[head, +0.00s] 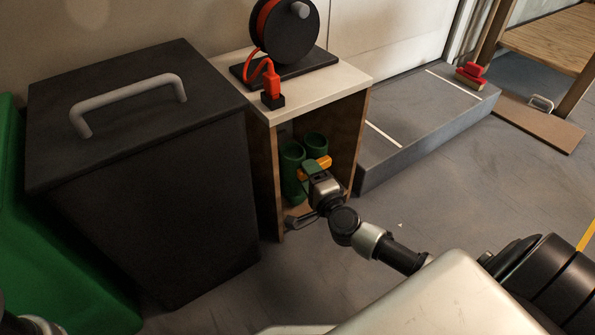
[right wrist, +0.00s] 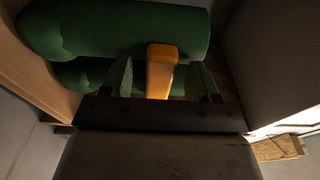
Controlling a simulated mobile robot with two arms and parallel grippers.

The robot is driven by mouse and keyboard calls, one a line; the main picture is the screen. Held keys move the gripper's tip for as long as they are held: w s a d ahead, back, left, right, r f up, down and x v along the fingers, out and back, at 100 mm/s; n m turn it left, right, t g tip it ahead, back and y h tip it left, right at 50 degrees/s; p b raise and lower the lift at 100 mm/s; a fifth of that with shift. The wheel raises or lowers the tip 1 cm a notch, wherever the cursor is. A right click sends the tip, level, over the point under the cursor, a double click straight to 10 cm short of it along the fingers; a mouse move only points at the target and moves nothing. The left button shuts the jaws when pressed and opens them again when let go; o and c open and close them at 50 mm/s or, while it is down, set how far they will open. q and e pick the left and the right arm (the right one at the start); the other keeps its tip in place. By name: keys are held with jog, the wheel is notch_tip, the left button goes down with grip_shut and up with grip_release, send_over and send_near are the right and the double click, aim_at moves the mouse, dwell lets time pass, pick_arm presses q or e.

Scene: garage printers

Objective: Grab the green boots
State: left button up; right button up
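The green boots (head: 292,165) stand side by side inside an open-fronted cabinet in the head view. An orange bar (head: 318,163), like a handle, shows at their front. In the right wrist view the green boots (right wrist: 120,30) fill the top, and the orange bar (right wrist: 161,68) points toward my gripper. My right gripper (head: 312,170) reaches into the cabinet opening. Its fingers (right wrist: 164,78) are apart, one on each side of the orange bar, with a visible gap on both sides. My left gripper is not in view; only a grey bit of my own body shows at the bottom left.
The cabinet (head: 345,85) has side walls close to my right gripper, and a cable reel (head: 285,30) with an orange plug (head: 270,85) stands on top. A dark lidded bin (head: 140,180) is at the left, a grey step (head: 415,120) at the right.

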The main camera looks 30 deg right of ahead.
grip_shut()
jog(key=shift+r, duration=0.1)
dwell(0.3)
jog(key=shift+r, duration=0.1)
